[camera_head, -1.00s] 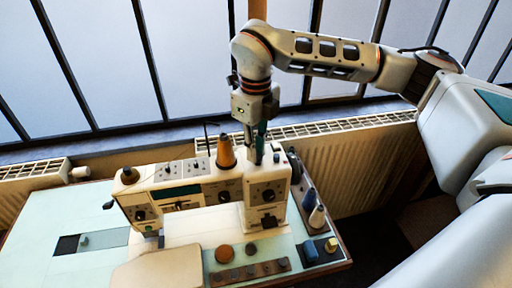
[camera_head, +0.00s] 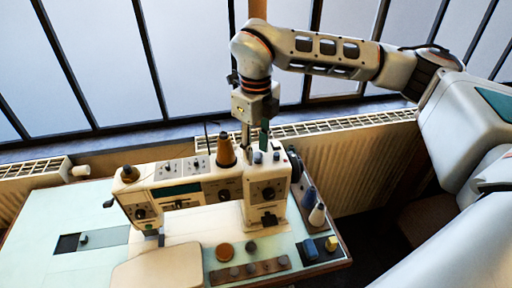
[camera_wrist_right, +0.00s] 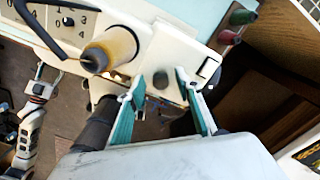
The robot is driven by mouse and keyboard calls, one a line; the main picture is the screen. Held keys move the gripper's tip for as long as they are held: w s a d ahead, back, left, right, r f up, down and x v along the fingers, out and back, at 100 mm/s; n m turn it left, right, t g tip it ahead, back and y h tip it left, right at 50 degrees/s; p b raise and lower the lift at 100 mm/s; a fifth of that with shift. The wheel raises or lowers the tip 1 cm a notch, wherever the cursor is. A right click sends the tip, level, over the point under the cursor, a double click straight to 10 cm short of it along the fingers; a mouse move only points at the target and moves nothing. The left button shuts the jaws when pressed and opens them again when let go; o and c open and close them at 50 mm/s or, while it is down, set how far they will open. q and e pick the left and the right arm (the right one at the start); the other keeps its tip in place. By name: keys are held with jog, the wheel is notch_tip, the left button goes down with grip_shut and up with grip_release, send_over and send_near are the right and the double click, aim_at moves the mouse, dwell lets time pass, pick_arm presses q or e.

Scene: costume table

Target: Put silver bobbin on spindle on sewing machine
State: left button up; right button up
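The cream sewing machine (camera_head: 225,190) stands on the pale green table. My right gripper (camera_head: 254,146) points down just above the right part of its top. In the right wrist view its teal fingers (camera_wrist_right: 162,100) are apart. A small grey cylinder, apparently the silver bobbin (camera_wrist_right: 160,80), shows between the fingertips with gaps at both sides. In the head view a small grey piece (camera_head: 258,157) stands on the machine top right below the fingers. The spindle under it is hidden. An arm, apparently my left (camera_wrist_right: 34,115), shows small at the wrist view's left edge; its finger state is unclear.
A brown thread cone (camera_head: 226,152) stands on the machine close left of my right gripper, with a thin wire guide beside it. Another small grey knob (camera_head: 277,157) is to the right. A wooden strip with several small pieces (camera_head: 250,270) lies at the front. A radiator (camera_head: 355,165) stands behind.

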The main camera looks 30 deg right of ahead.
aim_at(256, 154)
jog(key=shift+r, duration=0.1)
notch_tip(256, 154, up, 12)
dwell(0.5)
dwell(0.4)
